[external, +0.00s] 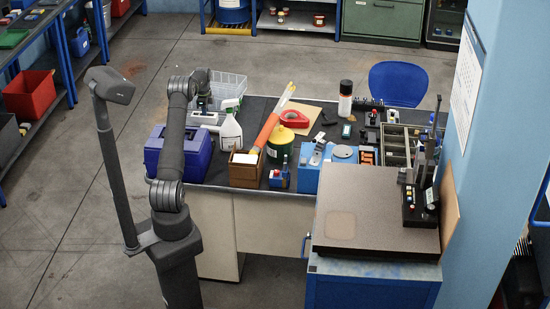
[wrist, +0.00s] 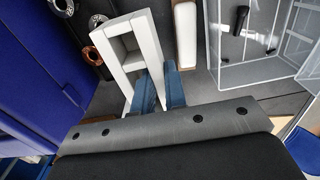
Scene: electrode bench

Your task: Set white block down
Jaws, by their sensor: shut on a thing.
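The white block (wrist: 142,35) shows in the wrist view as a pale frame with rectangular openings, left of centre. My gripper (wrist: 159,82) has its two blue fingers at the block's near right part, one on each side of its right-hand rail, shut on it. In the external view a white piece (external: 205,119) shows on the dark bench top below my gripper (external: 203,104), partly behind my arm. The pictures do not clearly show whether the block's underside touches the bench.
A clear basket (wrist: 250,76) stands on the right. A pale piece with a brown edge (wrist: 185,35) lies just beyond the fingers. Dark parts with a copper ring (wrist: 91,56) lie left of the block, and a blue toolbox (wrist: 40,75) is further left. A spray bottle (external: 230,131) stands nearby.

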